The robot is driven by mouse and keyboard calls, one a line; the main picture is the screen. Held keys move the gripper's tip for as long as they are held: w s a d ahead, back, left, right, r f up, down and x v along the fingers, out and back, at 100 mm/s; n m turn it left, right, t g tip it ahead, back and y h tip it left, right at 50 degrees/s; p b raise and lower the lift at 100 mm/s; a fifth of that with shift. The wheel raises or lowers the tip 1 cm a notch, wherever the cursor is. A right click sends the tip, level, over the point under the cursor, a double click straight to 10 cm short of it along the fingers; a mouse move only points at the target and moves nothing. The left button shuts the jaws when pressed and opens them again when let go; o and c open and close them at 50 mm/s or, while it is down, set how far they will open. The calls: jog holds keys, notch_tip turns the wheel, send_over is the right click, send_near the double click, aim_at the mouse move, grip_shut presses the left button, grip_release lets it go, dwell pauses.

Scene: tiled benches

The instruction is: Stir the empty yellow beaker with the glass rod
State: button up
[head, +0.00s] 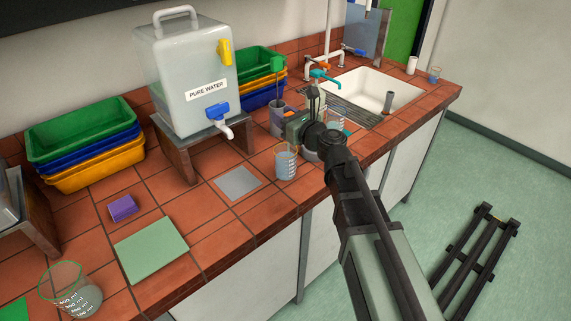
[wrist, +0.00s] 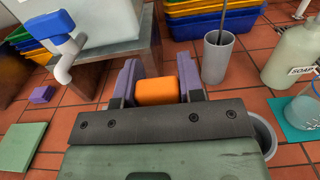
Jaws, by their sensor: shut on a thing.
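My gripper (head: 297,127) is over the bench between the water tank and the sink. In the wrist view its two purple fingers (wrist: 158,85) are shut on an orange block (wrist: 157,91). I cannot make out a glass rod below the block; the gripper body hides that area. A clear beaker with an orange-yellow rim (head: 286,163) stands upright on the tiles, just in front of and below my gripper. Its lower part looks grey, and I cannot tell whether it is empty. I do not see it in the wrist view.
Another grey cup (wrist: 264,133) is close beside my gripper. A soap bottle (wrist: 295,55) and blue-liquid beaker (wrist: 304,108) stand right. The water tank (head: 186,75) is left.

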notch_tip(320, 180, up, 10)
jog(key=p, duration=1)
jog(key=shift+s+a+r, duration=0.15)
jog(key=shift+s+a, duration=0.3)
